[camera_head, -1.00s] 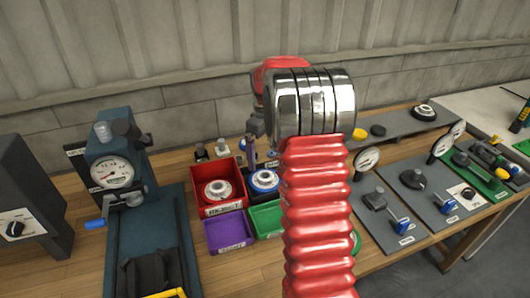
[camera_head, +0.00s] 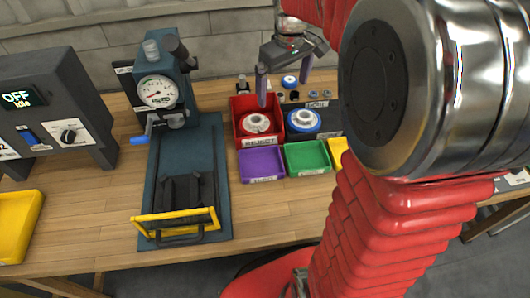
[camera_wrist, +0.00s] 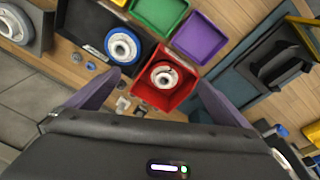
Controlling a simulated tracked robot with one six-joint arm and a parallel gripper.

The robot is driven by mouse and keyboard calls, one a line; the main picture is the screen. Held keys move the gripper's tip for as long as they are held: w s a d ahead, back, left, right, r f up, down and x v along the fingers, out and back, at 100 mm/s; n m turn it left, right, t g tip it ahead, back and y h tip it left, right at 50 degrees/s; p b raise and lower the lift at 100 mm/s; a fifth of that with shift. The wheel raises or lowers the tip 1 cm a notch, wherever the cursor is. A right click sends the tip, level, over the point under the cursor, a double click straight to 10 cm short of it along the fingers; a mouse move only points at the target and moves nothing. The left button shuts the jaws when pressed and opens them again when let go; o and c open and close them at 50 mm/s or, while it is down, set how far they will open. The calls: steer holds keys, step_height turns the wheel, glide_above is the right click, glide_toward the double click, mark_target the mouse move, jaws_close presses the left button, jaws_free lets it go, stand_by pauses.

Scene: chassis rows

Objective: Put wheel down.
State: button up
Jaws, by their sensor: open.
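A grey-and-white wheel (camera_head: 256,123) lies in the red REJECT tray (camera_head: 242,142). The wrist view also shows this wheel (camera_wrist: 164,75) inside the red tray (camera_wrist: 150,98). A second wheel (camera_head: 303,119), with a blue rim, lies on a dark plate just right of the tray; it also shows in the wrist view (camera_wrist: 122,46). My gripper (camera_head: 284,84) is open and empty above and behind the two wheels. In the wrist view its purple fingers (camera_wrist: 158,82) stand apart on either side of the red tray, clear of the wheel.
Purple (camera_head: 262,164) and green (camera_head: 307,157) trays stand in front of the wheels. A teal press with a gauge (camera_head: 158,93) and yellow guard stands to the left, beside a dark control box (camera_head: 45,125) reading OFF. Bare wooden table lies in front.

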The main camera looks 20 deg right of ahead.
steer(key=s+a+m+t, duration=0.1)
steer(key=s+a, duration=0.6)
steer(key=s, duration=0.3)
steer(key=s+a+m+t, duration=0.1)
steer(key=s+a+t, duration=0.1)
steer(key=s+a, duration=0.5)
steer(key=s+r, duration=0.1)
steer(key=s, duration=0.1)
steer(key=shift+s+y, duration=0.3)
steer(key=shift+s, duration=0.05)
